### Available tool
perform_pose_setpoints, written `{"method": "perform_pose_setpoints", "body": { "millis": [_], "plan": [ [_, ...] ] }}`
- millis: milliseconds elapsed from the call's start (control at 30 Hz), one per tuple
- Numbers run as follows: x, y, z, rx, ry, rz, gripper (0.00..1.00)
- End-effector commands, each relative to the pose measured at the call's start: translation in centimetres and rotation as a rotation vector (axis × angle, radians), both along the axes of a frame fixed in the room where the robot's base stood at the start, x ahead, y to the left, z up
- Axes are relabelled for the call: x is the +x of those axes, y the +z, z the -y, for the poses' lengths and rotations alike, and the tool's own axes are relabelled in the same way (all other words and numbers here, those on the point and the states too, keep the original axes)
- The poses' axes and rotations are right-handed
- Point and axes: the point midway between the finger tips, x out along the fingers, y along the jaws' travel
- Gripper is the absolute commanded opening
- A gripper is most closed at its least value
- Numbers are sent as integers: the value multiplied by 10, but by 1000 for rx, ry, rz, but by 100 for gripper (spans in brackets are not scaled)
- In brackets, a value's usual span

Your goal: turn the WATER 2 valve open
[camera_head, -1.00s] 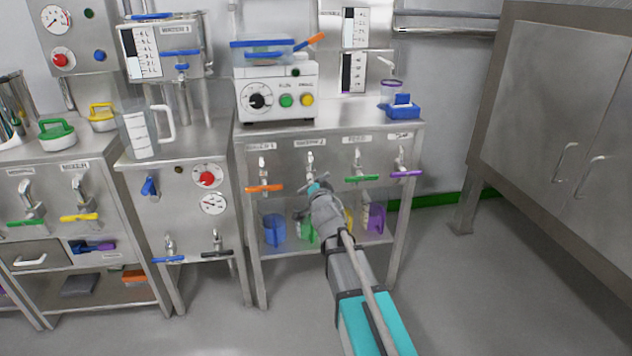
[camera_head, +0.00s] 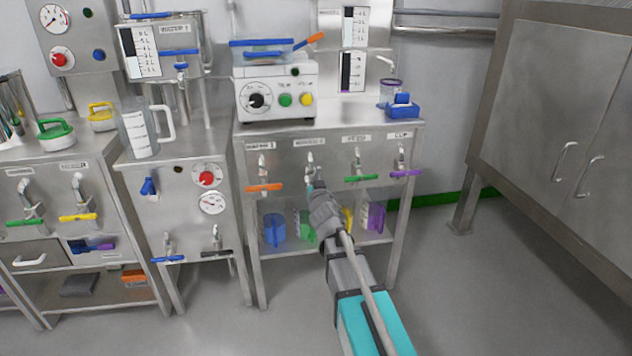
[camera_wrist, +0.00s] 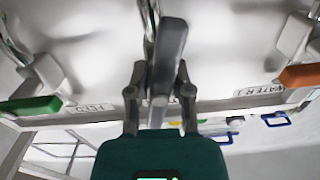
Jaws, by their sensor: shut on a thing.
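The WATER 2 valve is the second from the left on the steel cabinet front, between the orange and green handles. Its upright tap body (camera_head: 310,162) shows in the head view above my gripper (camera_head: 316,188), which hides most of its handle. In the wrist view, the grey handle (camera_wrist: 171,45) stands between the two fingers of my gripper (camera_wrist: 158,95), which is shut on it. The handle runs lengthwise, roughly in line with the pipe behind it, while the neighbouring handles lie crosswise. The valve's own label is hidden in the wrist view.
The orange handle (camera_head: 264,187) of WATER 1 is close on the left, and the green handle (camera_head: 361,178) close on the right. A purple handle (camera_head: 405,173) is farther right. Coloured jugs stand on the shelf below. The floor to the right is clear.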

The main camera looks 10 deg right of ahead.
Motion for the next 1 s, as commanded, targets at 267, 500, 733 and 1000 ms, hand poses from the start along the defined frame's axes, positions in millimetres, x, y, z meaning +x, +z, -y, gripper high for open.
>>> {"method": "perform_pose_setpoints", "body": {
  "millis": [267,500,733,1000],
  "plan": [
    [-1,-1,-1,-264,3,0,0],
    [0,0,-2,-492,5,4,0],
    [0,0,-2,-697,9,6,0],
    [0,1,-2,-860,9,9,0]
  ]
}}
